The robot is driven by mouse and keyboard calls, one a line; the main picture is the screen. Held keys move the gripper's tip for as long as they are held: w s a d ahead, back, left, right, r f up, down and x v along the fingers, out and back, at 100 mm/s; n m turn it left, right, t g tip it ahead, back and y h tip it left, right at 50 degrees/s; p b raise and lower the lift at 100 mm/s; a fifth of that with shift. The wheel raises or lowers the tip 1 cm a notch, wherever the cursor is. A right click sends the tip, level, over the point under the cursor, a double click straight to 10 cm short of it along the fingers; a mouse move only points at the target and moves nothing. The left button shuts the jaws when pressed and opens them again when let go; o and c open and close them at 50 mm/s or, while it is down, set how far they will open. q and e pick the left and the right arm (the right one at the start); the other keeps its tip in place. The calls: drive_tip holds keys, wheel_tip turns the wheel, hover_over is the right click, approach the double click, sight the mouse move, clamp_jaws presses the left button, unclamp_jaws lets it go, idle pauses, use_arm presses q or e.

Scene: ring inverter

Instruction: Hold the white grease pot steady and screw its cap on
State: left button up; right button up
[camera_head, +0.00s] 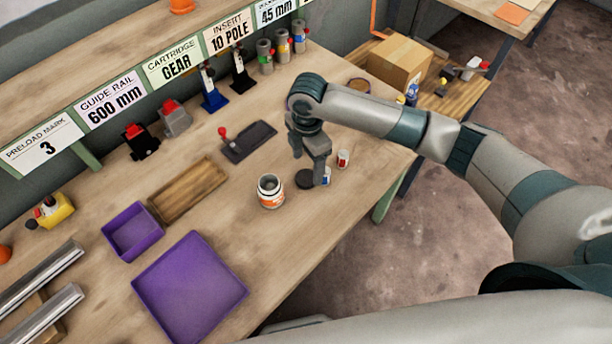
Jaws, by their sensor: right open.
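The white grease pot (270,193) stands upright and open on the wooden table, with an orange band on its side. A dark round disc, which looks like its cap (304,180), lies flat on the table to the right of the pot. My right gripper (309,167) is open and points down just above and behind the cap. One finger comes down close to the cap's right edge; I cannot tell whether it touches. My right gripper is apart from the pot. My left gripper is not in view.
Small red-and-white (343,159) and blue-and-white (326,176) items stand beside the right gripper. A wooden tray (188,190), a small purple tray (133,232) and a large purple tray (190,288) lie left of the pot. A black holder (248,141) lies behind. The table's front edge is close.

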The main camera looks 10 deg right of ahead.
sight(306, 177)
drive_tip(key=shift+f+p, duration=0.65)
wheel_tip(306, 177, down, 3)
drive_tip(key=shift+a+p, duration=0.15)
drive_tip(key=shift+p, duration=0.5)
drive_tip(key=shift+f, duration=0.45)
drive_tip(key=shift+c, duration=0.3)
drive_tip(key=c, duration=1)
drive_tip(key=shift+r, duration=0.1)
drive_tip(key=shift+c, duration=0.2)
wheel_tip(306, 177, up, 10)
drive_tip(key=b, duration=0.3)
